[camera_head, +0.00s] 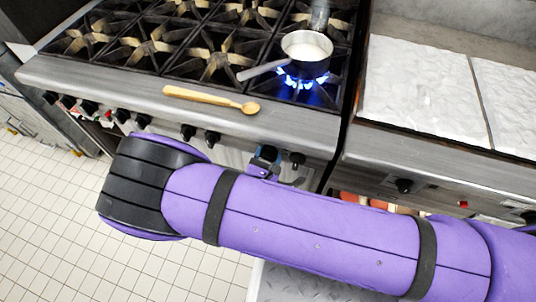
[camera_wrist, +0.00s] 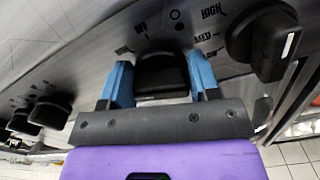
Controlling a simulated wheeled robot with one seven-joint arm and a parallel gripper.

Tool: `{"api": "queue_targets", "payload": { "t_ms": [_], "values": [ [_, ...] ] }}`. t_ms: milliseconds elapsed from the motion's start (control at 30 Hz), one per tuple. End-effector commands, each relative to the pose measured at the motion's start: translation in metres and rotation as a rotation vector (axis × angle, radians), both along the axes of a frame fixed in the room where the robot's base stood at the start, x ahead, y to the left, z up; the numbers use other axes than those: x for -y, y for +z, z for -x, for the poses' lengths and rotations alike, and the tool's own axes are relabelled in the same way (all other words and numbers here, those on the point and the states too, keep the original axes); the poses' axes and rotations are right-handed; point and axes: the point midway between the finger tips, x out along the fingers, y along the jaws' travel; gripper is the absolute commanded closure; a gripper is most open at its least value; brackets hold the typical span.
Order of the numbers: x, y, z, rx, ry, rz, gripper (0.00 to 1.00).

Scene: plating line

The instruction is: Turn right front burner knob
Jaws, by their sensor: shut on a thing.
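My gripper (camera_wrist: 160,85) has its two blue fingers on either side of a black knob (camera_wrist: 162,72) on the range's front panel, shut on it. In the head view, my gripper (camera_head: 266,156) is at the panel's right part and mostly hides this knob. Another black knob (camera_wrist: 264,42) with a white line is just right of it, at the panel's right end; it also shows in the head view (camera_head: 297,159). MED and HIGH are printed between the two knobs. The right front burner (camera_head: 305,88) has a blue flame under a saucepan (camera_head: 307,52).
A wooden spoon (camera_head: 205,98) lies on the range's front ledge. The saucepan handle (camera_head: 263,70) points left. More knobs (camera_head: 188,131) line the panel to the left. Tiled floor (camera_head: 50,210) is clear at left.

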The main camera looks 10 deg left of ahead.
Motion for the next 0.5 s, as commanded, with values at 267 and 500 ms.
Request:
{"api": "queue_targets", "payload": {
  "t_ms": [267, 500],
  "values": [
    [0.0017, -0.0007, 0.0000, 0.016, -0.001, -0.219, 0.68],
    [0.0030, -0.0015, 0.0003, 0.035, -0.002, -0.449, 0.68]
  ]
}}
